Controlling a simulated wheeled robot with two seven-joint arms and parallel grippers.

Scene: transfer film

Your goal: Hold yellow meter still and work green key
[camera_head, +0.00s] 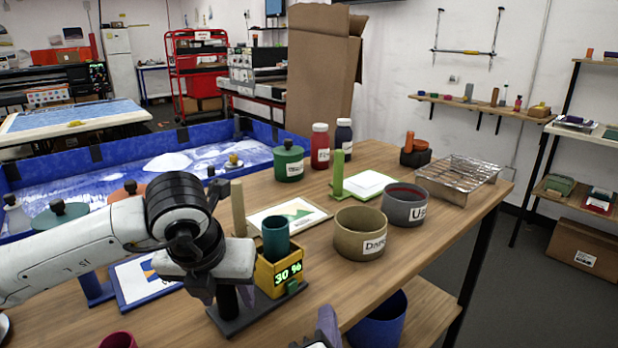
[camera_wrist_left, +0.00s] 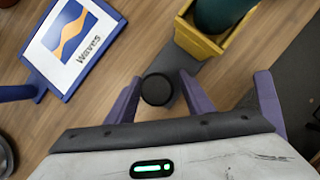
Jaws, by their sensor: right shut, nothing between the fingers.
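The yellow meter (camera_head: 265,275) stands on a dark base plate (camera_head: 240,318) with a teal cylinder (camera_head: 276,238) in its top. Its display reads 30 %. The small green key (camera_head: 292,287) is low on its front. A black upright post (camera_head: 228,302) rises from the plate beside the meter. My left gripper (camera_head: 225,298) is open, with a finger on each side of the post; the left wrist view shows the round post top (camera_wrist_left: 157,89) between the fingers and the meter (camera_wrist_left: 205,40) ahead. My right gripper (camera_head: 327,328) is shut at the bottom edge, partly cut off, apart from the key.
A blue-framed Waves print (camera_wrist_left: 72,40) lies left of the post. A wire rack (camera_head: 455,180) is at the far right. A blue bin (camera_head: 382,325) is below the table edge.

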